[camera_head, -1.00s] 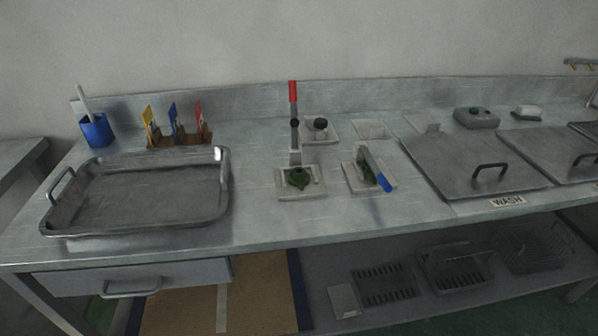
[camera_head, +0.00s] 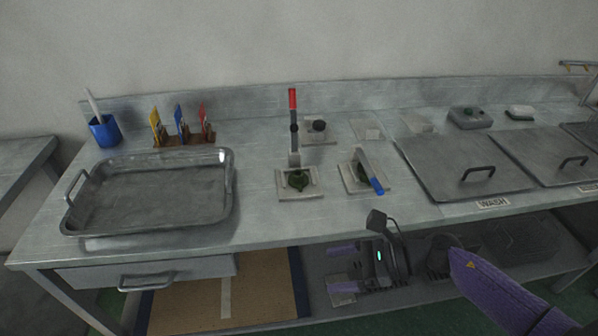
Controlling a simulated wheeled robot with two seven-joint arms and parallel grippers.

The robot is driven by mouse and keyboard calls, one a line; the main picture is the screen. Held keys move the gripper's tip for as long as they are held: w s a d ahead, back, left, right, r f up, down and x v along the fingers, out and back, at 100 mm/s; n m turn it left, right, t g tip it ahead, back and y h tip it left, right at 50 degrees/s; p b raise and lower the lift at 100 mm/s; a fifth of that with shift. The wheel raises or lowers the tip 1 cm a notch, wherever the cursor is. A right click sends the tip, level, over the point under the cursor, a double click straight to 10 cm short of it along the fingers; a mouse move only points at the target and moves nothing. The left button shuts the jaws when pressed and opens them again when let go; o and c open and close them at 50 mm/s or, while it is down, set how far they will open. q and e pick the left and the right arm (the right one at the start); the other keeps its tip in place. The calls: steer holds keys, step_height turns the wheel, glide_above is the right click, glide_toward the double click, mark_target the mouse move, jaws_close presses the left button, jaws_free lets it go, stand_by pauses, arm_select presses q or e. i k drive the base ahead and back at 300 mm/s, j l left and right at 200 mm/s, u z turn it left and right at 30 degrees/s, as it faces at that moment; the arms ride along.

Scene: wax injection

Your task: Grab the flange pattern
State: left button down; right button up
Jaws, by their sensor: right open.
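I cannot tell for certain which is the flange pattern. My right gripper (camera_head: 331,268) is at the lower middle, in front of and below the bench edge. Its two purple fingers point left, apart, with nothing seen between them. My left gripper is out of view.
A steel tray (camera_head: 86,223) stands at the left of the bench. A blue cup (camera_head: 104,132) and a card rack (camera_head: 184,141) are behind it. Lidded WASH basins (camera_head: 450,182) are on the right. The bench front edge lies between my right gripper and the fixtures.

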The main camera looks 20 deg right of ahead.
mark_target(298, 179)
steer(key=i+l, duration=0.8)
